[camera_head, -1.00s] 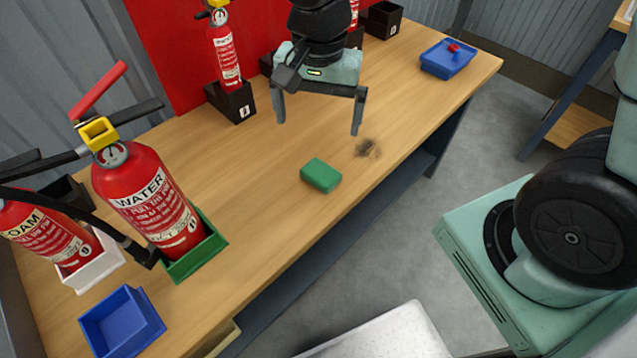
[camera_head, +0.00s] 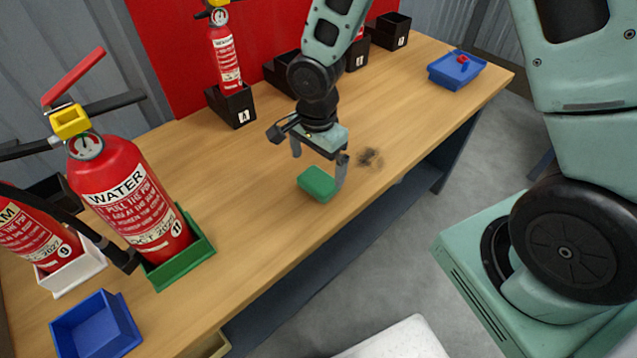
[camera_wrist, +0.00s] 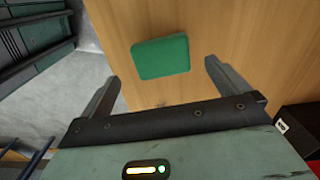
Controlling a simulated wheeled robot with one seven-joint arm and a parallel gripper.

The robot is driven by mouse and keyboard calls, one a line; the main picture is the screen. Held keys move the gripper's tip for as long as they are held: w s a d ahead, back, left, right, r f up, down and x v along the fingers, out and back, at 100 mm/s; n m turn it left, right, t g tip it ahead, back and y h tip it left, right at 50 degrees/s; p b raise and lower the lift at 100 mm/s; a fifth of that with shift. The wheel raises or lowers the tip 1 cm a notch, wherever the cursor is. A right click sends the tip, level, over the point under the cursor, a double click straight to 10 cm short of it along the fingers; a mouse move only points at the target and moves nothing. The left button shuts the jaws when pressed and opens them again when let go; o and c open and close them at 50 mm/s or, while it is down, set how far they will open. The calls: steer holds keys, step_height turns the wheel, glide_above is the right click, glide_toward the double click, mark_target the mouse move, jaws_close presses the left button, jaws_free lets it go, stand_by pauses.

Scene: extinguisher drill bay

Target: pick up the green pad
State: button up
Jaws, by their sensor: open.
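The green pad (camera_head: 317,184) lies flat on the wooden bench, near its front edge. It also shows in the wrist view (camera_wrist: 160,57), ahead of the fingertips and roughly between their lines. My gripper (camera_head: 319,166) is open and empty, pointing down just behind and above the pad. In the wrist view my gripper (camera_wrist: 162,78) has its two fingers wide apart, one on each side of the pad's line. I see no contact between the fingers and the pad.
A dark smudge (camera_head: 369,157) marks the bench right of the pad. A water extinguisher (camera_head: 132,196) stands in a green holder (camera_head: 204,245) at left. A blue bin (camera_head: 97,327) is at front left, and a blue tray (camera_head: 456,72) at the far right end. Bench around the pad is clear.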

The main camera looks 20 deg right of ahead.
mark_target(319, 180)
steer(key=shift+w+d+f, duration=0.1)
steer(key=shift+f, duration=1.45)
steer(key=shift+w+d+f, duration=0.1)
steer(key=shift+f, duration=1.45)
steer(key=c, duration=0.9)
